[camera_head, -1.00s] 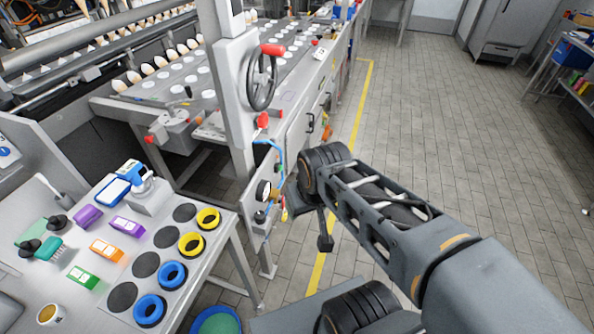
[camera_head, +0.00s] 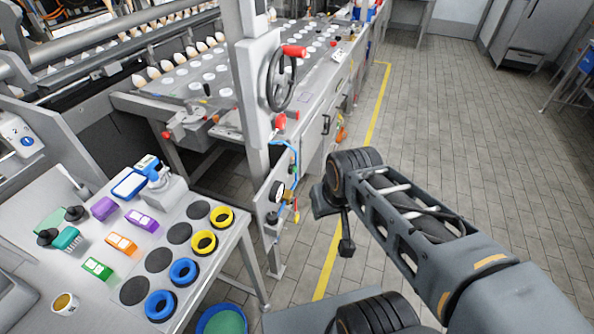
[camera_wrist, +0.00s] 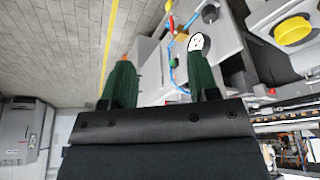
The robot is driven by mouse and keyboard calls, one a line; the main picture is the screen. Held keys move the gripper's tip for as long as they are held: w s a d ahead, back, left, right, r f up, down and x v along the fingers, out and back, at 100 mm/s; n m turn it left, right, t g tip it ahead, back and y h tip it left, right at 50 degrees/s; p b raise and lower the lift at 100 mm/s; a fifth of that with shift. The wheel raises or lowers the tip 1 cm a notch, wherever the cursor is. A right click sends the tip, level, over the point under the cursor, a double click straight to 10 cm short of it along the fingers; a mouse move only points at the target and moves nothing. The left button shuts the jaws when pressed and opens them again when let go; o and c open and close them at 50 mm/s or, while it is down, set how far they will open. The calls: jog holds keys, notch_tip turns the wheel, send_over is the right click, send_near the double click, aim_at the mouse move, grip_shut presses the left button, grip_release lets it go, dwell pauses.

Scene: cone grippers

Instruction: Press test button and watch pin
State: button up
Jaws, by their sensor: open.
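No pin can be made out. My gripper (camera_wrist: 163,80) is open, its two dark green fingers apart with nothing held between them. A white-faced gauge (camera_wrist: 198,43) with red, yellow and blue fittings lies beyond the right fingertip. The gauge (camera_head: 276,191) also shows on the machine's near end in the head view, left of my arm. My gripper appears there only as a dark, partly hidden shape.
A bench (camera_head: 215,262) at left holds blue and yellow rings, black discs, coloured blocks and a cup (camera_head: 65,303). The machine (camera_head: 255,120) has a handwheel (camera_head: 280,80) and red knobs. A blue tub (camera_head: 222,320) stands below the bench. The tiled floor at right is open.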

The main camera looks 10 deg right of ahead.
grip_shut()
dwell(1.4)
